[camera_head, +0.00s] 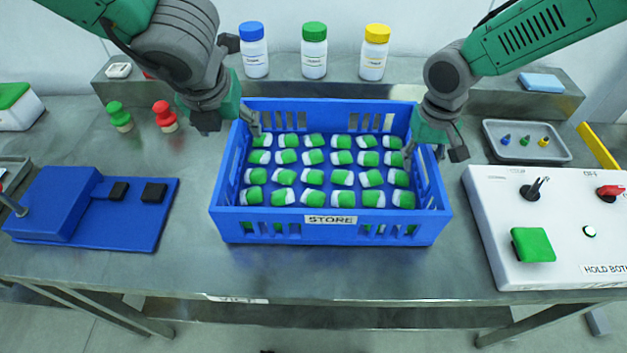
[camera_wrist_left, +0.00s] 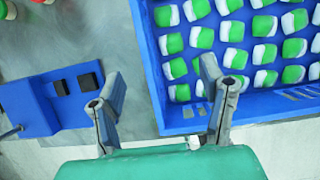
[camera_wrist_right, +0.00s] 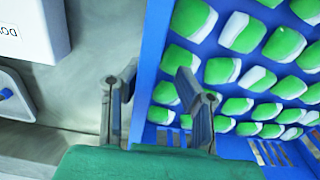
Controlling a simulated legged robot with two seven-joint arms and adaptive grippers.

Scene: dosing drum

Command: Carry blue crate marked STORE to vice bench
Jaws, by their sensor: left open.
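The blue crate (camera_head: 330,228) marked STORE stands level on the grey metal bench (camera_head: 330,272), filled with rows of green-and-white pieces. My left gripper (camera_head: 243,125) is at its left wall. In the left wrist view the open fingers (camera_wrist_left: 165,98) lie either side of this wall, one outside and one over the inside. My right gripper (camera_head: 424,152) is at the right wall. Its fingers (camera_wrist_right: 158,97) are apart, one on each side of that wall. Contact with the walls cannot be made out. A partly readable label (camera_head: 238,299) on the bench's front edge seems to begin "VI".
A blue fixture (camera_head: 90,210) lies left of the crate, a white control box (camera_head: 550,225) right. Blue-, green- and yellow-capped bottles (camera_head: 314,52) stand on the back shelf. Green and red knobbed pieces (camera_head: 165,117) stand behind left; a grey tray (camera_head: 525,142) sits behind right.

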